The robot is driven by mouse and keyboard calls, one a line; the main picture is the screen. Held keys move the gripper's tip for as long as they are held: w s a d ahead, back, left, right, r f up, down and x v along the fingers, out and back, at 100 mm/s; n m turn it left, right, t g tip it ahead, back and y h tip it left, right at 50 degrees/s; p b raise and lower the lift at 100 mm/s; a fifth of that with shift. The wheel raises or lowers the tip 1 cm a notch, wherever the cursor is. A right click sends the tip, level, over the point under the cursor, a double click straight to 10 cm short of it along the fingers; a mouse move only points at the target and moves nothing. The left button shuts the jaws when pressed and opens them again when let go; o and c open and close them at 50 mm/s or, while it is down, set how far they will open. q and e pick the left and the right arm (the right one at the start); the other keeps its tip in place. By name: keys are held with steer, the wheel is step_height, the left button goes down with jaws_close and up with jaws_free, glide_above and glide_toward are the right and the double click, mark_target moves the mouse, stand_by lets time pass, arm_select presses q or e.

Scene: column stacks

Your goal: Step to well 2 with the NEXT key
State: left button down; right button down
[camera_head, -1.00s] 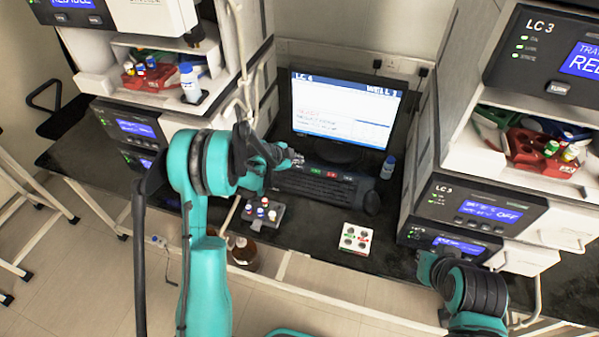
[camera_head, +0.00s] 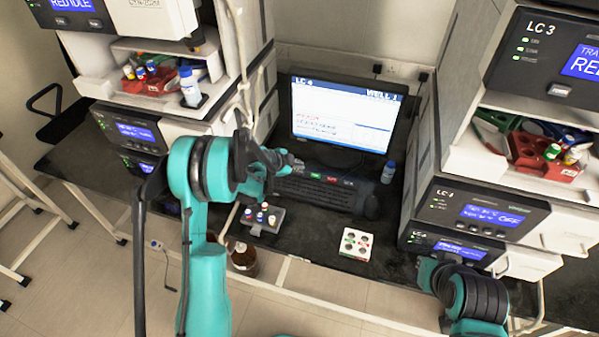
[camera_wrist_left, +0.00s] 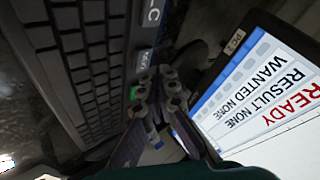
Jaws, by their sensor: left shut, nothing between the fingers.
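A dark keyboard (camera_head: 325,192) stands below the monitor (camera_head: 343,118), which reads LC 4 and WELL 1. My left gripper (camera_head: 298,164) is shut and empty, at the keyboard's back left near the green key. In the left wrist view the shut fingertips (camera_wrist_left: 168,86) are beside the keyboard (camera_wrist_left: 75,65) and the screen (camera_wrist_left: 265,85), which shows READY, RESULT NONE, WANTED NONE. Contact with a key cannot be told.
A dark rack with vials (camera_head: 262,218) and a white block with round wells (camera_head: 356,242) are at the bench front. Instrument stacks flank the bench.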

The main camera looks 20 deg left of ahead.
mark_target(298, 173)
stand_by(0.5)
arm_select(q)
steer(key=shift+f+b, duration=0.4)
steer(key=shift+b, duration=0.1)
steer(key=shift+f+b, duration=0.45)
stand_by(0.5)
steer(key=shift+r, duration=0.15)
steer(key=shift+r+p, duration=0.45)
steer(key=shift+r, duration=0.3)
steer(key=shift+r+p, duration=1.5)
steer(key=shift+r, duration=1)
